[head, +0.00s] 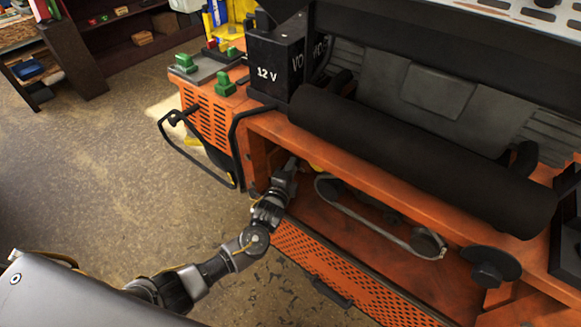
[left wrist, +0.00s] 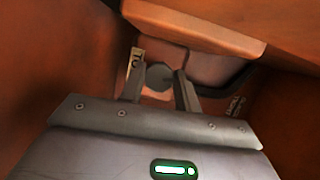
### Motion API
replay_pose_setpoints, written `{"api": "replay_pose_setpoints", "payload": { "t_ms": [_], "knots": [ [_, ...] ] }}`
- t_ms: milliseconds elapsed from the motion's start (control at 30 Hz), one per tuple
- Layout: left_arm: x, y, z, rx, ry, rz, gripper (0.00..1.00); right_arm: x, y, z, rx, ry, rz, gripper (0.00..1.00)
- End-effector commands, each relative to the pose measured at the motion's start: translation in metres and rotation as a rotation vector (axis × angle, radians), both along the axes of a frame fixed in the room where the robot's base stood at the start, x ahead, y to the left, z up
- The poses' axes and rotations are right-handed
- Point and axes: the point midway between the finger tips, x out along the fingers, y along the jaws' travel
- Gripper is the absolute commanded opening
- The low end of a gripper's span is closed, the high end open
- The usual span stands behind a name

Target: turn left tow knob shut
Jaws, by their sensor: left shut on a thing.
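The orange mower (head: 350,250) stands on the right in the head view, with an open bay in its front. My left gripper (head: 291,164) reaches into the left end of this bay, under the orange top edge. In the left wrist view my left gripper (left wrist: 160,86) has its two fingers on either side of a dark, rounded knob (left wrist: 159,76) and is shut on it. The knob is hidden in the head view. My right gripper is out of view.
An orange ledge (left wrist: 195,28) overhangs the gripper, with orange walls close on both sides. A belt loop (head: 375,220) runs right of my arm in the bay. A black roller (head: 420,160) lies above. A 12 V battery box (head: 275,62) stands at the back left. Floor (head: 90,180) is clear at left.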

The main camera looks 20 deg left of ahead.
Motion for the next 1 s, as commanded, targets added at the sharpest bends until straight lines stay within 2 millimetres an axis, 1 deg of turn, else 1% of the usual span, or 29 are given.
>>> {"api": "replay_pose_setpoints", "payload": {
  "t_ms": [200,400,967,1000],
  "knots": [
    [-0.0003,-0.0008,-0.0011,0.119,-0.044,-0.001,0.09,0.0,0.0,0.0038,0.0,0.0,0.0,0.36],
    [-0.0004,-0.0004,-0.0014,0.183,-0.07,0.0,0.09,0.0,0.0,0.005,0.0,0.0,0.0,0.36],
    [-0.0004,-0.0006,-0.0018,0.213,-0.082,-0.002,0.09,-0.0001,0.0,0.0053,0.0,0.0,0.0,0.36],
    [-0.0004,-0.0006,-0.0018,0.213,-0.082,-0.002,0.33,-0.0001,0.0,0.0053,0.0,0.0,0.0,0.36]
  ]
}}
